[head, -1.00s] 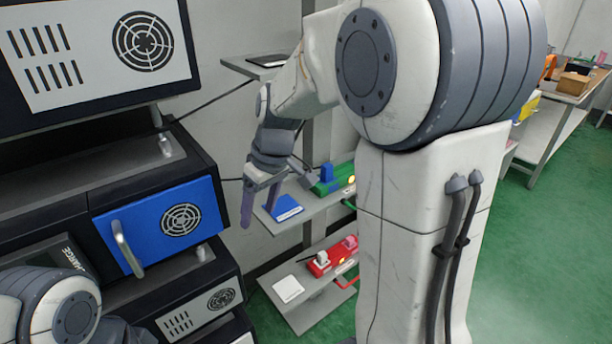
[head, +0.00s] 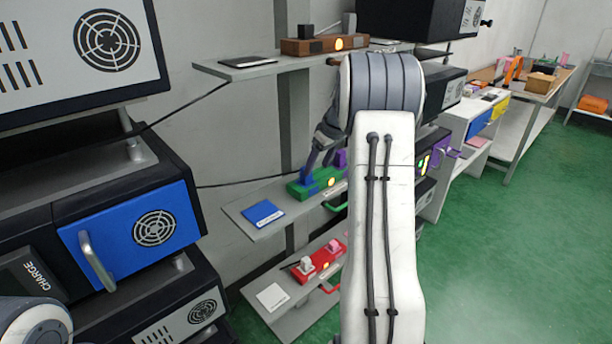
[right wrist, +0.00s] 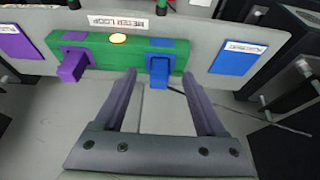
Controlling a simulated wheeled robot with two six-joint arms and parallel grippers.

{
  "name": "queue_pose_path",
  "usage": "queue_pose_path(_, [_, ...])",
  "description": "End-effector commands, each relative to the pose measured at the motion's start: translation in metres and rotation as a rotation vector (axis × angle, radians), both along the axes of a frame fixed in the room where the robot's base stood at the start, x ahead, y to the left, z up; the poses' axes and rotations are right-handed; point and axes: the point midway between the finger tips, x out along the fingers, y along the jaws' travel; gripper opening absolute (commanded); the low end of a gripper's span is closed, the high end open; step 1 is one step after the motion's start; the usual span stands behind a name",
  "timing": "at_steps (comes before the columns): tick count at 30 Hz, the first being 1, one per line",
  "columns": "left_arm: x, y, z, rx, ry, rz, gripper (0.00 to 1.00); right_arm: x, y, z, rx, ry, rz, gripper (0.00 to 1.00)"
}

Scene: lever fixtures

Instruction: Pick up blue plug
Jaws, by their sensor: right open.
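The blue plug (right wrist: 159,69) stands in the green fixture (right wrist: 128,59) in the right wrist view, between the two open fingers of my right gripper (right wrist: 160,78) and just beyond their tips. I cannot tell whether the fingers touch it. In the head view the blue plug (head: 307,177) is partly hidden by my right gripper (head: 311,165), which hangs over the left end of the green fixture (head: 322,187). My left gripper is out of view.
A purple plug (right wrist: 74,66) sits on the same fixture. A blue card (head: 263,213) lies on the shelf to the left. A red fixture (head: 320,264) stands on the lower shelf, a brown one (head: 325,45) on the upper shelf. My arm hides part of the shelves.

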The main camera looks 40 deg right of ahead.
Motion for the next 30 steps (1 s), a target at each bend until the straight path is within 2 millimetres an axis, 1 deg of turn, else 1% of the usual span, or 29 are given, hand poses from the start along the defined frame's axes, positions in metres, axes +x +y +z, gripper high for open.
queue_pose_path(1, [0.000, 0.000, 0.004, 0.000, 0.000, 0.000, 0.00, 0.009, 0.001, 0.001, -0.001, 0.001, 0.004, 0.72])
queue_pose_path(3, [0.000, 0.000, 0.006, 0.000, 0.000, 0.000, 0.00, 0.017, 0.002, 0.001, 0.000, 0.001, 0.002, 0.72])
queue_pose_path(8, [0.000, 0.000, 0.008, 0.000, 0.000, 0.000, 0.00, 0.026, 0.002, 0.000, 0.000, 0.000, 0.000, 0.72])
queue_pose_path(10, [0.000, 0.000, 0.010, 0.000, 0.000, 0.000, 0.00, 0.033, 0.004, 0.001, 0.001, 0.000, 0.001, 0.72])
queue_pose_path(15, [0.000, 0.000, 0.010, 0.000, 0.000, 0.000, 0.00, 0.042, 0.004, -0.028, 0.003, 0.004, 0.000, 0.72])
queue_pose_path(18, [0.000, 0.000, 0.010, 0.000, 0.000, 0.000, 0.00, 0.047, 0.004, -0.039, 0.002, 0.003, 0.000, 0.72])
queue_pose_path(22, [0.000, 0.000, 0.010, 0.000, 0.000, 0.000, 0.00, 0.051, 0.004, -0.046, 0.000, 0.000, 0.000, 0.72])
queue_pose_path(28, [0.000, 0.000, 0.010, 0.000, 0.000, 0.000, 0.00, 0.051, 0.004, -0.046, 0.000, 0.000, 0.000, 0.72])
queue_pose_path(29, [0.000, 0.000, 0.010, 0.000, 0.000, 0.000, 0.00, 0.051, 0.004, -0.047, 0.000, 0.000, 0.000, 0.65])
queue_pose_path(30, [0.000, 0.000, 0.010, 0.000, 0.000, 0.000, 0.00, 0.051, 0.004, -0.046, 0.000, 0.000, 0.000, 0.50])
